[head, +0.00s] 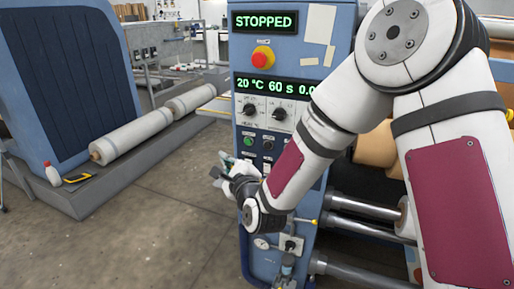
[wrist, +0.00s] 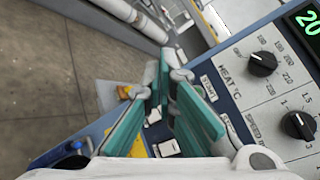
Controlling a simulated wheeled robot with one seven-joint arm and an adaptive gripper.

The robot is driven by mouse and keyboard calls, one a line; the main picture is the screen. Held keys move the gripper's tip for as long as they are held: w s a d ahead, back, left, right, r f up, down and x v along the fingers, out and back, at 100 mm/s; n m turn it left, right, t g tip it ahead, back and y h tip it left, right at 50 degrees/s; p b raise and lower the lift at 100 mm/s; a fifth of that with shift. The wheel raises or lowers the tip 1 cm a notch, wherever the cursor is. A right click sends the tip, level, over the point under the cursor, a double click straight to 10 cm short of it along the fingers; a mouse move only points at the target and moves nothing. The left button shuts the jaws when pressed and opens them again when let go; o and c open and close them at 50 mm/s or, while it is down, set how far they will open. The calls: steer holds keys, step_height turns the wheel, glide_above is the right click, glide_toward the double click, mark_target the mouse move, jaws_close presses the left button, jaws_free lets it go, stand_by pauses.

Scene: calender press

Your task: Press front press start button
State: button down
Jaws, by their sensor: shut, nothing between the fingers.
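The green start button (head: 249,141) is on the blue control panel, below the left knob, in the head view. In the wrist view a START label (wrist: 208,88) shows beside my fingers, but the button itself is hidden. My gripper (head: 221,164) is shut and empty, in front of the panel's left edge, a little left of and below the button in the head view. Its teal finger pads (wrist: 166,85) fill the middle of the wrist view. I cannot tell how far the fingertips are from the panel face.
The panel also has a black button (head: 268,145), a heat knob (wrist: 262,63), a speed knob (wrist: 297,125), a red emergency stop (head: 263,56) and a STOPPED display (head: 264,22). Steel bars (head: 365,206) lie low right. Open floor (head: 160,225) is left; white rollers (head: 130,135) lie beyond.

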mark_target(248, 142)
steer(key=shift+f+m, duration=0.25)
steer(key=shift+m, duration=0.15)
steer(key=shift+w+d, duration=0.1)
steer(key=shift+w, duration=0.05)
steer(key=shift+w+d+b, duration=0.15)
steer(key=shift+w+d, duration=0.35)
steer(key=shift+w, duration=0.85)
steer(key=shift+w+d+b, duration=0.15)
steer(key=shift+w+d, duration=0.3)
steer(key=shift+w, duration=0.9)
steer(key=shift+w+d+b, duration=0.15)
steer(key=shift+w+d, duration=0.35)
steer(key=shift+w, duration=0.85)
steer(key=shift+w, duration=0.1)
steer(key=shift+w+d, duration=0.15)
steer(key=shift+w, duration=0.15)
